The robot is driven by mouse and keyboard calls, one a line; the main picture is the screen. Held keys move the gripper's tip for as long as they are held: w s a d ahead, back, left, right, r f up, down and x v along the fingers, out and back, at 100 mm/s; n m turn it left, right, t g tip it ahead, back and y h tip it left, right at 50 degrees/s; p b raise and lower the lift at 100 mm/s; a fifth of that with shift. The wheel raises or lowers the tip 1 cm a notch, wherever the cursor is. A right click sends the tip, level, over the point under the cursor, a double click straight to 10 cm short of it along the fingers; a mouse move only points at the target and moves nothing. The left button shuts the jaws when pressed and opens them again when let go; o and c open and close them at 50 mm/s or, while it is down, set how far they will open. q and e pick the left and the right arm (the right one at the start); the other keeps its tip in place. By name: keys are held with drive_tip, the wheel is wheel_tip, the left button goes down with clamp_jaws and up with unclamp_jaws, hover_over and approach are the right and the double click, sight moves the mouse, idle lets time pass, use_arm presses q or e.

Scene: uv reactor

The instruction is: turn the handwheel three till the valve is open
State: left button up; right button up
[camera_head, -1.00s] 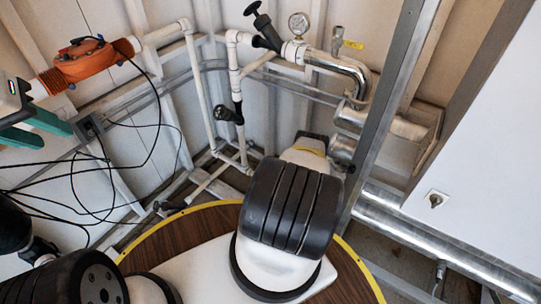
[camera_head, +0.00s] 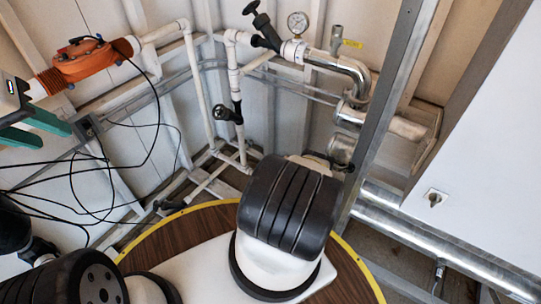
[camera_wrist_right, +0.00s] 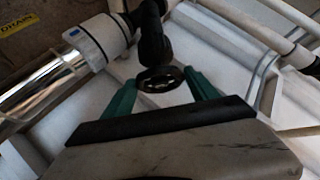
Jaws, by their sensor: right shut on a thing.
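In the right wrist view, a small black handwheel (camera_wrist_right: 160,79) sits between the green fingers of my right gripper (camera_wrist_right: 160,88), which is shut on it. Behind it is a black valve body (camera_wrist_right: 153,35), joined to a white fitting with a blue mark (camera_wrist_right: 100,38). I cannot read a number on the wheel. My left gripper (camera_head: 57,136) is at the left edge of the head view, its green fingers apart and empty.
Another black handwheel (camera_head: 228,114) is on the white pipework. A black angled valve (camera_head: 265,32) and a pressure gauge (camera_head: 298,22) are at the top. An orange unit (camera_head: 84,60) with loose black cables is at left. A metal post (camera_head: 385,110) stands right of my right arm.

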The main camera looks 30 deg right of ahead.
drive_tip(key=o, duration=1.3)
drive_tip(key=shift+s, duration=0.1)
drive_tip(key=shift+v, duration=3.85)
